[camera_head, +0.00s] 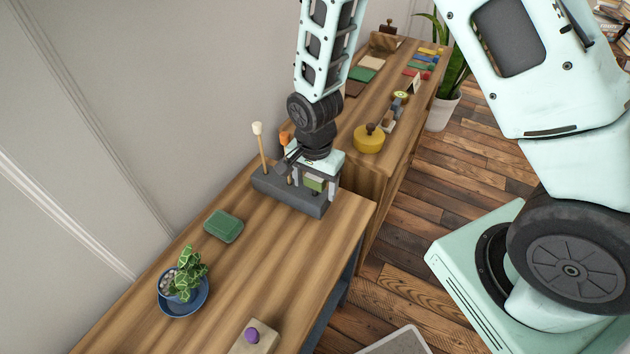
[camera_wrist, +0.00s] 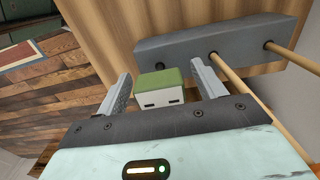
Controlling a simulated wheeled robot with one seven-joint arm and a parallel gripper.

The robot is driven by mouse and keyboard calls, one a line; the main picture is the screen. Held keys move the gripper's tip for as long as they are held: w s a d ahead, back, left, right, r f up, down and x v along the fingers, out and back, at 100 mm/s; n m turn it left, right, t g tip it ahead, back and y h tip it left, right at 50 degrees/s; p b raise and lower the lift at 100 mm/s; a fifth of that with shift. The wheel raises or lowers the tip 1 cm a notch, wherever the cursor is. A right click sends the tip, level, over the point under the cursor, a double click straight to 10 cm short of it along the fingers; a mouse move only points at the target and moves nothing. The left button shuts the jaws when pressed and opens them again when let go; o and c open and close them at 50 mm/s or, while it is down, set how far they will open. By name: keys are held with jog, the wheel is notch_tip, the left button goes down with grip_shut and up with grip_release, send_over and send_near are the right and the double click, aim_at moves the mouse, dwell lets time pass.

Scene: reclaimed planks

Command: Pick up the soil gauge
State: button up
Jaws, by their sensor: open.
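A small boxy head with a green top and white side, which looks like the soil gauge (camera_wrist: 160,88), sits between the two fingers of my gripper (camera_wrist: 161,72) in the wrist view. My gripper is open, with a visible gap on each side of the head. In the head view, my gripper (camera_head: 313,181) points down over the right end of a grey holder block (camera_head: 285,194), and the green of the gauge (camera_head: 314,184) shows between the fingers. The gauge's lower part is hidden. The holder (camera_wrist: 165,53) also shows in the wrist view.
A pale-tipped wooden stick (camera_head: 262,150) stands in the holder, with an orange-topped tool (camera_head: 285,138) close by. A yellow pot (camera_head: 369,138) stands on the farther table.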

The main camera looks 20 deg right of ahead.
jog(key=c, duration=1.1)
jog(key=shift+o, duration=0.2)
jog(key=shift+r, duration=0.15)
notch_tip(320, 180, up, 10)
jog(key=shift+f, duration=0.2)
notch_tip(320, 180, up, 6)
jog(key=p, duration=0.5)
